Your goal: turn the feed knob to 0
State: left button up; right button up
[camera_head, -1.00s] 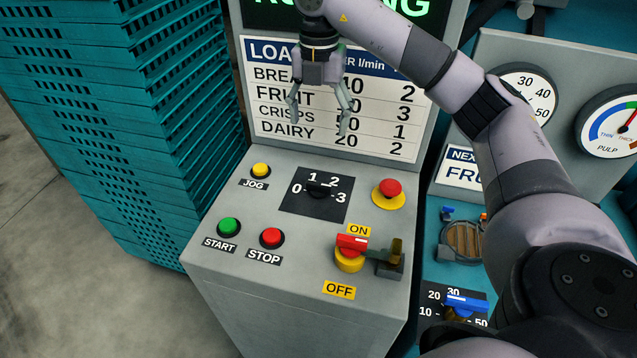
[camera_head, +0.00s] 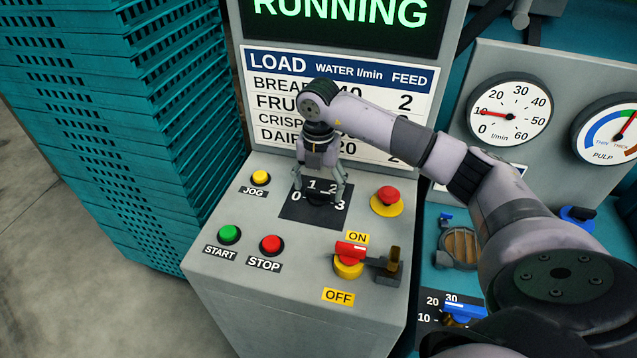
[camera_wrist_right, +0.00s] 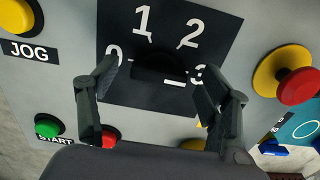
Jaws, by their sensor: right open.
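The feed knob (camera_head: 319,198) is small and black, on a black plate (camera_head: 301,215) marked 0 to 3 on the grey console. In the right wrist view the dark knob (camera_wrist_right: 158,68) lies between the fingertips, with a short white line at its lower right. My right gripper (camera_head: 320,190) is open and points down over the knob, one finger toward the 0 side and the other toward the 3 side. I see no clear contact. My left gripper is not in view.
Around the plate are a yellow JOG button (camera_head: 261,177), a green START button (camera_head: 229,234), a red STOP button (camera_head: 270,244), a red mushroom button (camera_head: 387,196) and a red-handled ON/OFF switch (camera_head: 350,257). A display reading RUNNING (camera_head: 340,14) stands behind. Teal crates (camera_head: 150,120) are stacked left.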

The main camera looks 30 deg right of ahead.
jog(key=shift+f, duration=0.25)
jog(key=c, duration=1.1)
jog(key=shift+c, duration=0.2)
